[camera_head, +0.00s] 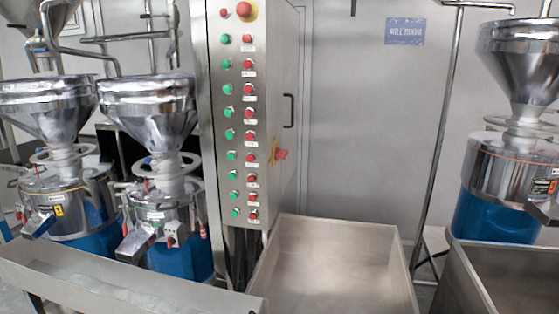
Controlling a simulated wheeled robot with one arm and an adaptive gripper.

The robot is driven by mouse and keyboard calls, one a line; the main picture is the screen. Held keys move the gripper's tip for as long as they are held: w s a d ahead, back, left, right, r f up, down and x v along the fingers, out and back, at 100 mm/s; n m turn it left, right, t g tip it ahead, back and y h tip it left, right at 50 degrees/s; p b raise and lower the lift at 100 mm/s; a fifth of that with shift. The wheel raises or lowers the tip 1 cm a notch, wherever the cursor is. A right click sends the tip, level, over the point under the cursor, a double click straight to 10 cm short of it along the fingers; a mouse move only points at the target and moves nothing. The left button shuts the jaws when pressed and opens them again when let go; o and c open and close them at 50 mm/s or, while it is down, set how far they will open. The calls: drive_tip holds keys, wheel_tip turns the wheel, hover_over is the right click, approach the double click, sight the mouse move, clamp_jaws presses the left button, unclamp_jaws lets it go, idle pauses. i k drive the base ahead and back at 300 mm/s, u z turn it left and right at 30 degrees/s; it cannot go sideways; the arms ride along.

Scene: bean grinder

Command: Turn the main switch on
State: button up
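A tall steel control cabinet (215,150) stands left of centre in the head view. On its right side is a red rotary knob (281,155) with some yellow at its left, which looks like the main switch. Its exact turn position is too small to tell. The narrow front panel carries a column of green buttons (229,113) and a column of red buttons (249,113). My gripper is not in view.
A black door handle (288,111) sticks out above the knob. A steel bin (395,270) stands below the cabinet, and another bin (470,285) is at the lower right. Steel-and-blue grinders (150,110) stand at left, one more (510,170) at right. A long trough (110,285) crosses the lower left.

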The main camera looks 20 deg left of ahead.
sight(280, 155)
drive_tip(key=u, duration=0.95)
drive_tip(key=i, duration=0.1)
